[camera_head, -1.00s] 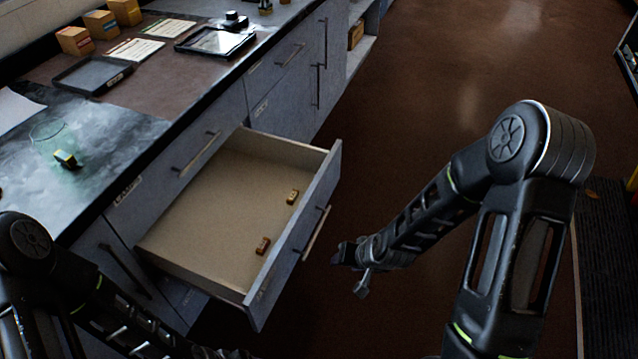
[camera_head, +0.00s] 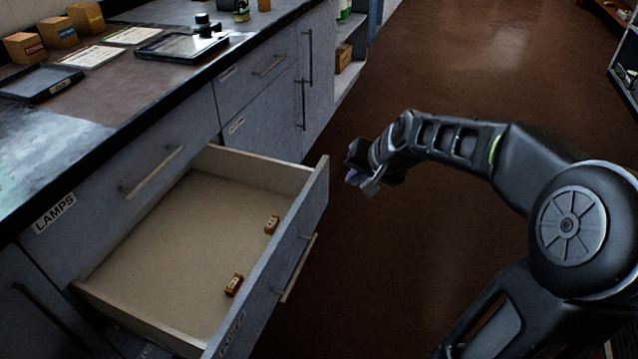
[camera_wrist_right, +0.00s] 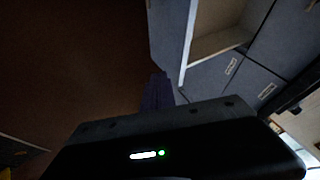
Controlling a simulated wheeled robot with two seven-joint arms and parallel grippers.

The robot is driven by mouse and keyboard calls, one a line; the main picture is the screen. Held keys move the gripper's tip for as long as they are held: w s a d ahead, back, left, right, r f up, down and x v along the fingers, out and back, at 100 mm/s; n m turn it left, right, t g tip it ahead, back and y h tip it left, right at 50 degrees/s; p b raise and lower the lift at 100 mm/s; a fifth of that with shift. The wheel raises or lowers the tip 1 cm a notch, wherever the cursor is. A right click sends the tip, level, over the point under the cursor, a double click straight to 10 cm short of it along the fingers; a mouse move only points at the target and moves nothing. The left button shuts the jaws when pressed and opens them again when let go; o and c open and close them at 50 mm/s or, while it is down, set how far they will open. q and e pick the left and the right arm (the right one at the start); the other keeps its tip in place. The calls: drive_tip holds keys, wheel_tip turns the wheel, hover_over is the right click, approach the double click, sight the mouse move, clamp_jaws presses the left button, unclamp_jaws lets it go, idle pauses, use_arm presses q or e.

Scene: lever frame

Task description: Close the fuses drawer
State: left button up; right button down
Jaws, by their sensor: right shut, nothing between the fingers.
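The pulled-out drawer (camera_head: 312,208) stands open below the counter in the head view; the label on its front is too slanted to read, so I cannot confirm it says fuses. Its bar handle (camera_head: 298,268) is on the outer face. Two small brown blocks (camera_head: 272,224) (camera_head: 234,285) lie inside near the front panel. My right gripper (camera_head: 354,178) is shut and empty, in front of the drawer's far front corner, apart from it. In the right wrist view its fingers (camera_wrist_right: 157,92) point toward the pale drawer front (camera_wrist_right: 172,45). My left gripper is out of view.
A shut drawer labelled LAMPS (camera_head: 150,175) sits above the open one. The counter (camera_head: 120,55) holds trays, cards and small boxes (camera_head: 87,17). Open shelves (camera_head: 345,60) stand farther along. The brown floor (camera_head: 450,80) right of the drawer is clear.

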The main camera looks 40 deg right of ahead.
drive_tip(key=shift+f, duration=0.1)
drive_tip(key=b, duration=0.2)
approach(316, 189)
wheel_tip(316, 189, down, 4)
drive_tip(key=d, duration=0.3)
drive_tip(key=w+a, duration=0.2)
drive_tip(key=w, duration=0.1)
drive_tip(key=shift+a, duration=0.2)
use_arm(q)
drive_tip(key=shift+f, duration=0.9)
